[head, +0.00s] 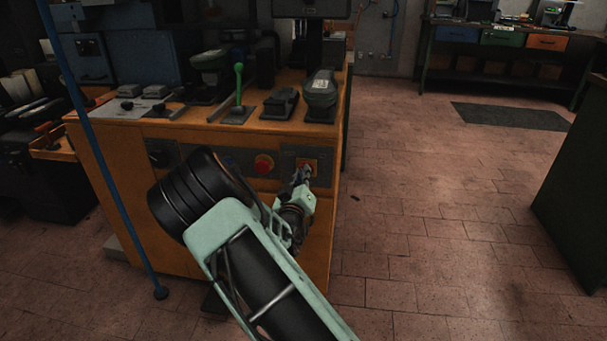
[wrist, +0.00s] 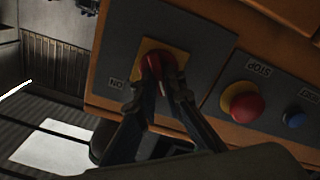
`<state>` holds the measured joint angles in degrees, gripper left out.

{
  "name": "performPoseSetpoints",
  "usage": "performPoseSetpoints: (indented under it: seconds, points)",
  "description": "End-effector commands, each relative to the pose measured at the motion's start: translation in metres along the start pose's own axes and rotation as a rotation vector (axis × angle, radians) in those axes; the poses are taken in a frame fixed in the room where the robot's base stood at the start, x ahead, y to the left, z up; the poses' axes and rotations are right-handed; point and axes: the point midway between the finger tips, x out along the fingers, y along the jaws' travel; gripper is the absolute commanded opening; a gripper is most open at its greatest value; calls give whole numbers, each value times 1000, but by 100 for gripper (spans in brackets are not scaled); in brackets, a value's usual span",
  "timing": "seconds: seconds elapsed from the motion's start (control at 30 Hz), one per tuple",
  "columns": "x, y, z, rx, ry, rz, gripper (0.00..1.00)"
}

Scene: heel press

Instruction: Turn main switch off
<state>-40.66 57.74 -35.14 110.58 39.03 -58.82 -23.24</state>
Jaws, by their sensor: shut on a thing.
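The main switch (wrist: 151,66) is a red knob on a yellow plate, set in a grey panel with an "ON" label beside it in the wrist view. My gripper (wrist: 166,84) is shut on the red knob, one finger on each side of it. In the head view my gripper (head: 303,176) reaches the right end of the orange machine's front panel. The switch's yellow plate (head: 313,164) shows there only in part, as the fingers cover most of the knob.
A red stop button (wrist: 247,107) on a yellow base and a blue button (wrist: 294,120) sit beside the switch. The orange machine (head: 180,240) carries a green lever (head: 239,86) on top. The tiled floor (head: 430,230) at right is clear.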

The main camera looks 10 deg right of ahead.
Motion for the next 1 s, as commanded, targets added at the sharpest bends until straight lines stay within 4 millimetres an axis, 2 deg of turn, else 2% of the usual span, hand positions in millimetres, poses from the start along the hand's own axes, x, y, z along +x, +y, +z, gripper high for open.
performPoseSetpoints:
  seconds: [0.4, 0.9, 0.93, 1.0]
  points:
    - [-1, -2, 1, -163, -1, -2, 0]
    - [-1, -2, 2, -180, -2, -2, 0]
    - [-1, -2, 2, -179, -2, -2, 11]
    - [-1, -2, 2, -179, -2, -2, 19]
